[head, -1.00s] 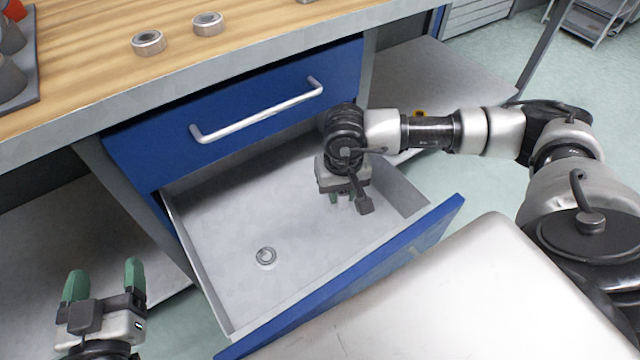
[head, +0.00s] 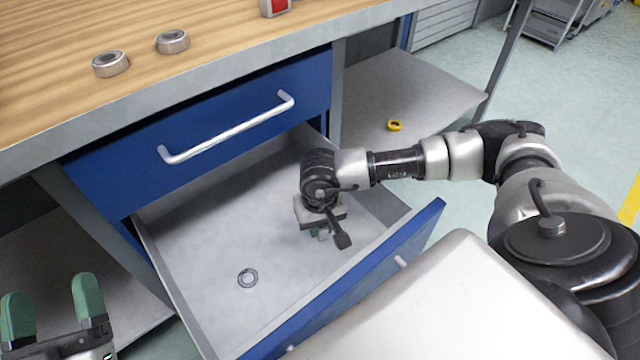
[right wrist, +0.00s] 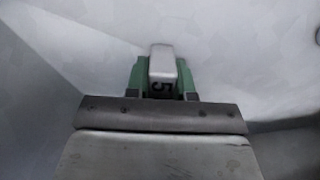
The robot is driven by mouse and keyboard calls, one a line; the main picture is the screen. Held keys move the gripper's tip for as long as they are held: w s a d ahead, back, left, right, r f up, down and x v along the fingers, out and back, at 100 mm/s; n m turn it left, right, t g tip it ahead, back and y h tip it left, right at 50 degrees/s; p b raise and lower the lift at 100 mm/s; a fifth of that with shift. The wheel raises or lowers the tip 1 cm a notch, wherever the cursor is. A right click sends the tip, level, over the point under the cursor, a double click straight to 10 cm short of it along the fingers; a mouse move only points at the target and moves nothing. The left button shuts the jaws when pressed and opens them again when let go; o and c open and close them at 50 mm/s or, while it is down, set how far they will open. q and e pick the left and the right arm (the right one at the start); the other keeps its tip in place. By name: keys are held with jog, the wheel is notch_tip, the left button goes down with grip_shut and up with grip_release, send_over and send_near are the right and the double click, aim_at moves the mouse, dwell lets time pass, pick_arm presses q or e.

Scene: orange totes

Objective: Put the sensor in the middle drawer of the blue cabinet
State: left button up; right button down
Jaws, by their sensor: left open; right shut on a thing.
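The sensor (right wrist: 162,65) shows in the right wrist view as a small light-grey block with a dark "5" on it. My right gripper (head: 321,236) is shut on it, one green finger on either side, inside the open drawer. In the head view the sensor is mostly hidden by the gripper. I cannot tell whether it touches the drawer floor. The drawer (head: 195,235) of the blue cabinet (head: 110,180) is pulled out below a shut drawer (head: 215,125) with a white handle. My left gripper (head: 50,300) is open and empty, at the lower left outside the drawer.
A metal ring (head: 247,278) lies on the drawer floor, left of my right gripper. Two round metal parts (head: 111,63) (head: 172,41) and a red-and-grey item (head: 275,7) stand on the wooden tabletop. A yellow ring (head: 394,126) lies on the grey shelf at right.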

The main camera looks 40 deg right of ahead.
jog(key=shift+f, duration=0.15)
jog(key=c, duration=1)
grip_release()
pick_arm(q)
jog(key=shift+s+r+t, duration=0.1)
jog(key=shift+r+t, duration=0.15)
jog(key=shift+t, duration=0.05)
pick_arm(e)
jog(key=shift+o, duration=0.2)
jog(key=shift+r, duration=0.25)
notch_tip(320, 180, up, 5)
jog(key=shift+f+p, duration=0.1)
jog(key=shift+p, duration=0.85)
notch_tip(320, 180, up, 6)
jog(key=shift+r+p, duration=0.1)
jog(key=shift+p, duration=0.7)
pick_arm(q)
notch_tip(320, 180, down, 11)
jog(key=a+g+y, duration=0.2)
jog(key=g+y, duration=0.1)
jog(key=g, duration=0.6)
jog(key=shift+s+r+g, duration=0.15)
jog(key=shift+r+g, duration=0.05)
jog(key=shift+g, duration=0.2)
pick_arm(e)
jog(key=shift+r, duration=0.45)
